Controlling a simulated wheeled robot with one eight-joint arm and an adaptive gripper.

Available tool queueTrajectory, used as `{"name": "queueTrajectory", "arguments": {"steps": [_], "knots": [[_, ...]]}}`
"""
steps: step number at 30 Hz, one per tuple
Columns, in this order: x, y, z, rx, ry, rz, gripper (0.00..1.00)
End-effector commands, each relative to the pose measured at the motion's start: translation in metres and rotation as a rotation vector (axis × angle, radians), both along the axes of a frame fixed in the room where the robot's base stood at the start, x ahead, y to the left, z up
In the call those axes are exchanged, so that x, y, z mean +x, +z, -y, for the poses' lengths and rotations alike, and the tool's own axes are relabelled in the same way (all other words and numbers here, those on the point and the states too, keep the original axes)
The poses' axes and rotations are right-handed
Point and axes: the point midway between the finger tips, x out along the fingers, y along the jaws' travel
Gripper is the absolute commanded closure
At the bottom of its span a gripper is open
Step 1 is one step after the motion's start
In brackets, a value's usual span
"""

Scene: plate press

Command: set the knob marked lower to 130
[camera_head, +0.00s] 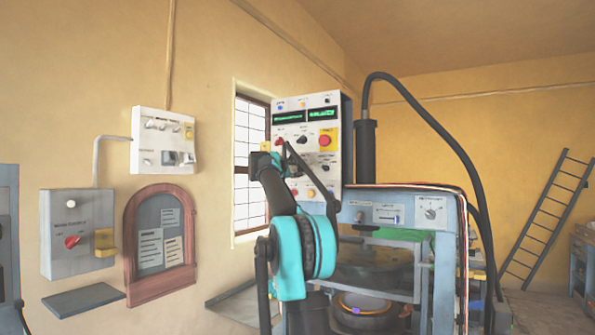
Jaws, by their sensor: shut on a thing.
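The control panel (332,183) is a pale upright box with two green-lit displays and rows of knobs and buttons. My gripper (291,166) is dark, at the panel's left side, in front of its lower rows. It is shut on a control there, which looks like a knob; the gripper and arm hide it. The label lower, the scale marks and the knob's setting are too small or covered to read. A red knob (280,141), a black knob (302,139) and another dark knob (323,168) stay visible on the panel.
A red stop button on yellow (325,140) sits close to the gripper. The blue press frame (445,262) and a thick black hose (437,125) stand to the right. Wall boxes (163,141) and a framed board (160,242) are at left.

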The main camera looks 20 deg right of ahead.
Motion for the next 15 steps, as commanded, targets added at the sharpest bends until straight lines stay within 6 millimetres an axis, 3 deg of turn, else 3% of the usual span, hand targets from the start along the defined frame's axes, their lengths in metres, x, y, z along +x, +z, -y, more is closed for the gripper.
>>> {"name": "queueTrajectory", "arguments": {"steps": [11,12,15], "knots": [[0.0002,-0.0011,-0.0005,0.001,0.000,-0.002,1.00],[0.0002,-0.0011,-0.0005,0.001,0.000,-0.002,0.69],[0.0002,-0.0009,-0.0006,0.001,0.000,-0.002,0.56]]}}
